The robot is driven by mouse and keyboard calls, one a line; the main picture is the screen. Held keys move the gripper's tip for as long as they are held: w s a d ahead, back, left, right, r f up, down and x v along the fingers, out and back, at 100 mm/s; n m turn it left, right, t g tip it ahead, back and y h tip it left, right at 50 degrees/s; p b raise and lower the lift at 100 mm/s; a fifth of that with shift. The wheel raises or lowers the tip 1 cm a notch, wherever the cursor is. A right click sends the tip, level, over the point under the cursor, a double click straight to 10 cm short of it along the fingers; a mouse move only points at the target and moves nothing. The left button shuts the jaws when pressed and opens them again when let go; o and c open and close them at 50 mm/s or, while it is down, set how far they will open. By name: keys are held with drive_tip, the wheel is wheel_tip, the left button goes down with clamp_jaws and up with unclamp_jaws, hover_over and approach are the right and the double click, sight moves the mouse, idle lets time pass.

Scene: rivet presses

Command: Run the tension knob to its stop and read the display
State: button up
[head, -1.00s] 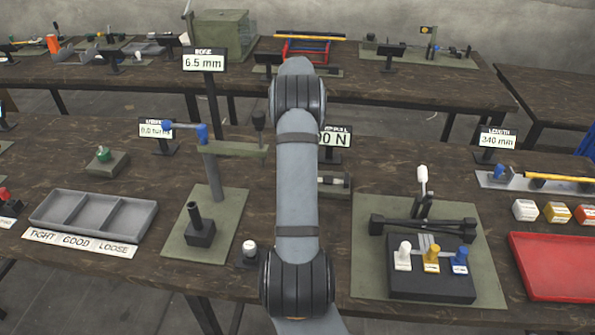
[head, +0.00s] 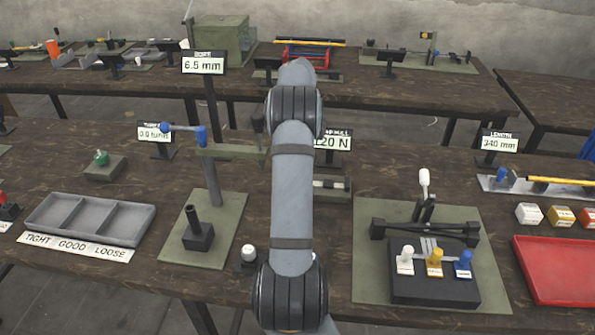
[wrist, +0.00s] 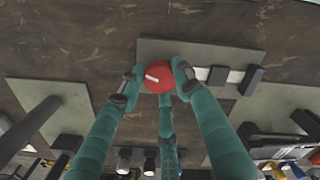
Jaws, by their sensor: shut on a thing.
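In the wrist view a round red knob (wrist: 159,79) with a white mark across its face sits at the left end of a grey-green plate. My gripper (wrist: 158,86) is shut on this knob, its teal fingers around its sides. In the head view my arm hides the knob and my gripper. The pull display (head: 332,143) behind the arm reads 120 N, its left edge close against the arm. Below it part of the grey-green fixture (head: 334,190) shows, with a pale rod and dark blocks; the rod also shows in the wrist view (wrist: 235,76).
A riveting post (head: 213,180) with a blue-handled arm stands left of my arm. A three-part tray (head: 90,218) labelled tight, good, loose lies further left. A lever fixture with white, yellow and blue knobs (head: 434,272) and a red tray (head: 562,268) lie right.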

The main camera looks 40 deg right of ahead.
drive_tip(key=o, duration=1.2)
wheel_tip(320, 180, up, 12)
drive_tip(key=shift+r, duration=0.1)
idle(1.1)
wheel_tip(320, 180, down, 12)
drive_tip(key=shift+f, duration=0.1)
idle(0.5)
